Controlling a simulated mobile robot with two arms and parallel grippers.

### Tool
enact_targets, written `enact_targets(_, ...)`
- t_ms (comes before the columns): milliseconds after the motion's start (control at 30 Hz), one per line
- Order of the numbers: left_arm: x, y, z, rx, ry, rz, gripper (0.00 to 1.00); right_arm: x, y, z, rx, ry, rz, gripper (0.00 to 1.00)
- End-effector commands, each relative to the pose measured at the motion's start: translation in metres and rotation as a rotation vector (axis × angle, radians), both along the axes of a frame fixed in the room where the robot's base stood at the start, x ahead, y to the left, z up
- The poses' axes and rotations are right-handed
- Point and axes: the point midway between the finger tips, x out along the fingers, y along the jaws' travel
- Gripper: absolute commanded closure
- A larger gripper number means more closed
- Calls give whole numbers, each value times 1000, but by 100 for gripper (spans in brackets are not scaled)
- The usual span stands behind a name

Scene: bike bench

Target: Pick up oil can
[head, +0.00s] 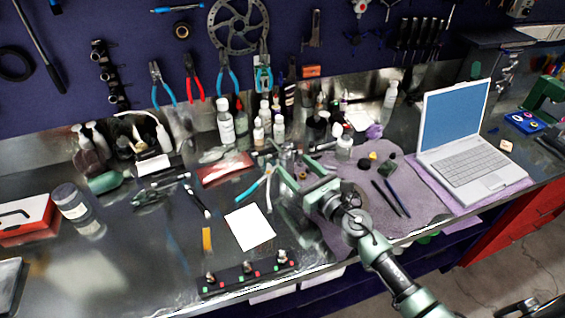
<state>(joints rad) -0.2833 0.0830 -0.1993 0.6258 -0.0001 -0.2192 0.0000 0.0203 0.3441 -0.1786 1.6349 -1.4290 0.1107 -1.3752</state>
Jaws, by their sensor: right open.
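I cannot single out the oil can with certainty. Several small bottles and cans stand along the back of the bench, among them a white bottle (225,121) and a cluster of small bottles (264,124). A small dark green object (387,167) lies on the purple mat (345,196). My right gripper (296,168), mint green, reaches in from the lower right over the mat's left edge. Its fingers are apart, close to some small items that are too small to tell. I see nothing held. My left gripper is not in view.
A white laptop (467,150) stands open at the right. A white sheet (249,227) and a dark strip with knobs (246,273) lie near the front edge. Tools hang behind. The front left bench is fairly clear.

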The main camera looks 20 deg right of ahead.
Motion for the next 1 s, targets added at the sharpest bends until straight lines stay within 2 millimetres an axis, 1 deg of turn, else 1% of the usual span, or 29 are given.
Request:
enact_targets(200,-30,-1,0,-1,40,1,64,29,7,1,8,-1,-3,34)
enact_targets(300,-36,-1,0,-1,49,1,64,44,10,0,8,-2,-2,34)
enact_targets(367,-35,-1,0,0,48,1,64,51,12,0,7,-2,-3,34)
enact_targets(467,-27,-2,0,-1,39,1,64,57,14,-1,6,0,-2,34)
enact_targets(600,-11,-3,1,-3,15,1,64,58,14,-1,5,0,-2,34)
enact_targets(700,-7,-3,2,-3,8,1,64,58,14,-1,5,0,-2,34)
enact_targets(767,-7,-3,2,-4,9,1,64,58,14,-1,5,0,-2,51)
enact_targets(800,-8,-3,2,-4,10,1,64,58,14,-1,5,0,-2,62)
enact_targets(867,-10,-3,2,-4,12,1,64,57,14,-1,5,0,-2,79)
enact_targets(900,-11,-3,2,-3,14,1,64,57,14,-1,6,0,-2,90)
enact_targets(933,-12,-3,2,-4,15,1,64,57,14,-1,6,1,-2,98)
enact_targets(1000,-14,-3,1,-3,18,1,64,57,14,-1,6,1,-2,100)
